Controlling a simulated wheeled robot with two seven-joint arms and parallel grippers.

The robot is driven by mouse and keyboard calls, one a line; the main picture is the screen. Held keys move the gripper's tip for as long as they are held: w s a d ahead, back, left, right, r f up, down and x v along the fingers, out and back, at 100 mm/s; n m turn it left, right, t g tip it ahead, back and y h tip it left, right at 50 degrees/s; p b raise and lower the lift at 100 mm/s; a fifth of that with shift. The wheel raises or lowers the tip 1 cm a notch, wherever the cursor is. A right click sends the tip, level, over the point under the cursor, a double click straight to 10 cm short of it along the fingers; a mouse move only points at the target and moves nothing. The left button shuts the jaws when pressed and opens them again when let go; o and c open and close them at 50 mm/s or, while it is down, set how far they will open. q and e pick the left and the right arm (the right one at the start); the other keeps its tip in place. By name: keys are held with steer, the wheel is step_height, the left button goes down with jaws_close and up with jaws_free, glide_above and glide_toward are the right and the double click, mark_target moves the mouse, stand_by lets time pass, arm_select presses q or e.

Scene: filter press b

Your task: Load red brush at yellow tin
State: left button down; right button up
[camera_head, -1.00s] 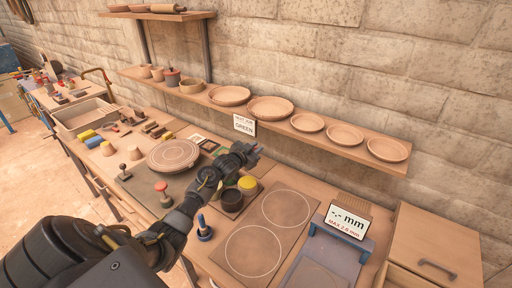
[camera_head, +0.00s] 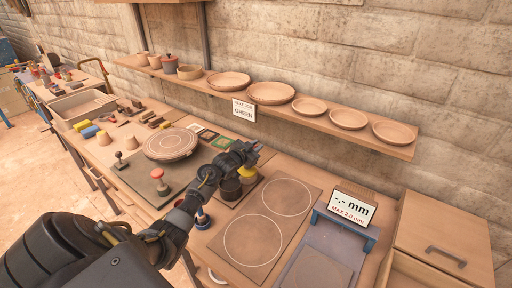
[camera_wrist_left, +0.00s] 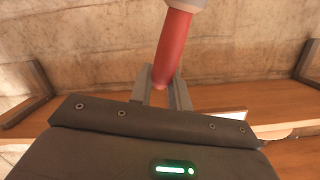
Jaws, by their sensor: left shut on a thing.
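My left gripper (camera_head: 254,148) is shut on the red brush, whose red handle (camera_wrist_left: 173,45) rises from between the fingers in the left wrist view. A pale collar shows at the top edge of that view; the bristles are out of sight. In the head view the brush is mostly hidden by the gripper. The yellow tin (camera_head: 248,179) stands on the bench just below the gripper, partly covered by my wrist. A dark tin (camera_head: 230,189) stands beside it on the left. My right gripper is not in view.
A turntable (camera_head: 170,144) is further left. A board with two circles (camera_head: 268,218) lies right of the tins.

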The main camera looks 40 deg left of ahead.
arm_select(q)
steer(key=shift+f, duration=0.15)
stand_by(0.7)
steer(key=shift+f+b, duration=0.45)
steer(key=shift+b, duration=0.05)
stand_by(0.3)
stand_by(0.5)
step_height(320, 180, up, 2)
steer(key=shift+r+p, duration=0.2)
steer(key=shift+p, duration=1)
step_height(320, 180, up, 5)
steer(key=p, duration=0.4)
steer(key=shift+f, duration=0.2)
